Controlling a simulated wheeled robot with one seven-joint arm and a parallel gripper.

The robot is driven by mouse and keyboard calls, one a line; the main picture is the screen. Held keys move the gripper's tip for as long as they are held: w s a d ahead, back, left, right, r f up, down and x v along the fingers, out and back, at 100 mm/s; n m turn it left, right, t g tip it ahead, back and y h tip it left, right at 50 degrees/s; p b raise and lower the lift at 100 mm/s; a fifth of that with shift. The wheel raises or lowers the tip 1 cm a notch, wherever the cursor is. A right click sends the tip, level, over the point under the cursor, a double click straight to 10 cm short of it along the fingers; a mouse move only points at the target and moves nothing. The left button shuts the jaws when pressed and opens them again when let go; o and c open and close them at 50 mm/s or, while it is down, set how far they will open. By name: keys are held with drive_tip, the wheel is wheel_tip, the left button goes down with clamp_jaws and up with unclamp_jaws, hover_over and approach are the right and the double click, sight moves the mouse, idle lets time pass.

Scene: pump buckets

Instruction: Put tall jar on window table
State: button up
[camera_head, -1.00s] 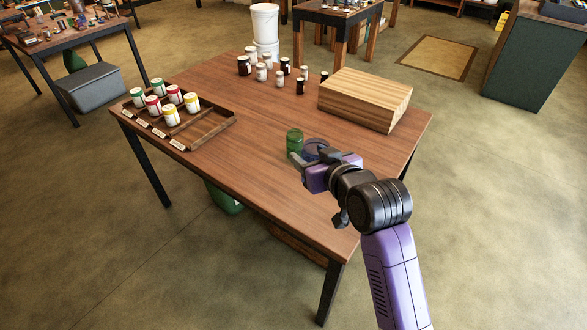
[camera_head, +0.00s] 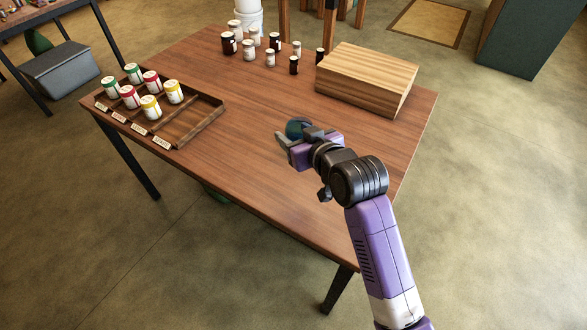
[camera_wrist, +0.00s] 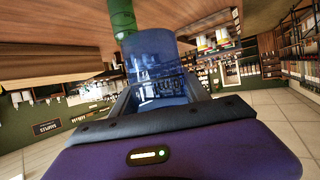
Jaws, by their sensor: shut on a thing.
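A blue see-through jar (camera_head: 297,127) is between the fingers of my gripper (camera_head: 296,137), which is shut on it above the middle of the brown table (camera_head: 255,165). In the wrist view the blue jar (camera_wrist: 152,62) fills the space ahead of my gripper (camera_wrist: 160,95). A green cylinder (camera_wrist: 121,16) shows just past the blue jar in the wrist view; I cannot tell whether they touch. In the head view the green is mostly hidden behind the blue jar. No label tells which table is the window table.
A compartment tray (camera_head: 185,128) with several jars having green, red and yellow lids is at the table's left. Several small dark and white jars (camera_head: 248,48) stand at the back, near white buckets (camera_head: 248,12). A wooden box (camera_head: 365,80) sits at the back right. The front is clear.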

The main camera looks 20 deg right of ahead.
wheel_tip(320, 180, down, 16)
drive_tip(key=shift+r, duration=0.1)
idle(0.4)
drive_tip(key=shift+f, duration=0.25)
drive_tip(key=o, duration=1.6)
drive_tip(key=shift+r, duration=0.1)
drive_tip(key=shift+r, duration=0.1)
drive_tip(key=v, duration=1.2)
drive_tip(key=shift+b, duration=0.3)
drive_tip(key=shift+s, duration=0.1)
